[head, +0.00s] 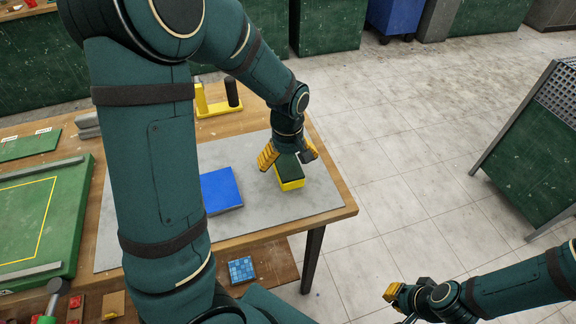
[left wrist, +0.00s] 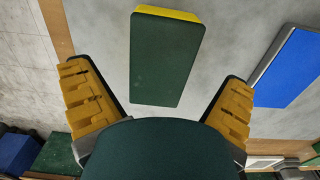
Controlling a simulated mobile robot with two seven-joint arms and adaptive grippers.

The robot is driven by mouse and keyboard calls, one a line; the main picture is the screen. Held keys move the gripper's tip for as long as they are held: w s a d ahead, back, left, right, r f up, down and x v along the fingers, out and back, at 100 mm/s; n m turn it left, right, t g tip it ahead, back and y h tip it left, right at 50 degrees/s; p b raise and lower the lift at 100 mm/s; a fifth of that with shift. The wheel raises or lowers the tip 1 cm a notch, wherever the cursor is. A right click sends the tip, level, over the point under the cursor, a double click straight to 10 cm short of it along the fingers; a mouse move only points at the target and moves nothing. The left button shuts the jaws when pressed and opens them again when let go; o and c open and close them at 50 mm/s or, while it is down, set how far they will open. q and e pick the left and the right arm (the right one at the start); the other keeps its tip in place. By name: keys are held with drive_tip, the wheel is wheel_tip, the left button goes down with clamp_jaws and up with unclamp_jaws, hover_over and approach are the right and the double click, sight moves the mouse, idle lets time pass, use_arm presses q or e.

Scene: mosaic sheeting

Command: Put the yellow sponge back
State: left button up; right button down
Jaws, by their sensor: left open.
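The yellow sponge (head: 291,184), a block with a dark green top face and yellow sides, lies on the grey sheet (head: 310,207) near the table's right edge. In the left wrist view the sponge (left wrist: 165,58) shows its green face and a yellow edge at the top. My left gripper (head: 287,160) is open above the sponge, its yellow-padded fingers apart on either side in the picture. No finger visibly touches it. My right gripper (head: 405,292) is low at the right, away from the table, and its opening is unclear.
A blue block (head: 220,189) lies on the sheet left of the sponge. A yellow stand (head: 213,107) with a dark upright is behind. A green board (head: 40,215) is at the left. Blue mosaic tiles (head: 242,270) sit on a lower shelf. Bare sheet surrounds the sponge.

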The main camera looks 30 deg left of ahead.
sight(288, 164)
use_arm(q)
wheel_tip(288, 164, up, 9)
drive_tip(key=shift+f+p, duration=0.2)
drive_tip(key=shift+p, duration=0.6)
use_arm(e)
drive_tip(key=shift+w+r, duration=0.2)
drive_tip(key=shift+r, duration=0.3)
drive_tip(key=shift+w+r, duration=0.15)
drive_tip(key=shift+r, duration=0.35)
